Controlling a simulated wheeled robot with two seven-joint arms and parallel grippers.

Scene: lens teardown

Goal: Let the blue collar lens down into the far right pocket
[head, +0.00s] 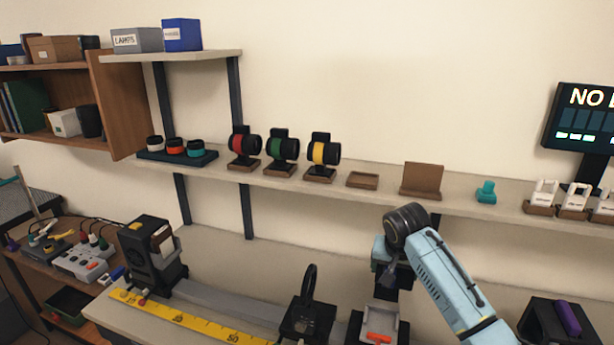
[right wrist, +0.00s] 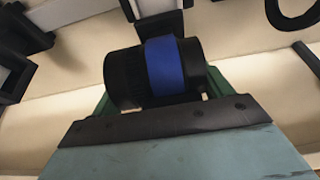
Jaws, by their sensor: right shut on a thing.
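The blue collar lens (right wrist: 164,68), a black barrel with a blue band, is in my right gripper (right wrist: 157,97) in the right wrist view. Dark green finger edges show on both sides below it. In the head view my right gripper (head: 388,262) hangs over the front bench, well below and in front of the shelf; its wrist hides most of the lens there. On the shelf, an empty shallow brown pocket (head: 362,180) sits right of the yellow-banded lens (head: 325,153). The green-banded (head: 284,148) and red-banded (head: 243,145) lenses stand further left. My left gripper is out of view.
A brown upright stand (head: 422,181) and a teal piece (head: 486,192) stand right of the empty pocket. Below are a black holder with a loop (head: 308,315), a grey tray with an orange part (head: 381,325) and a yellow ruler (head: 190,320). A monitor (head: 583,120) stands far right.

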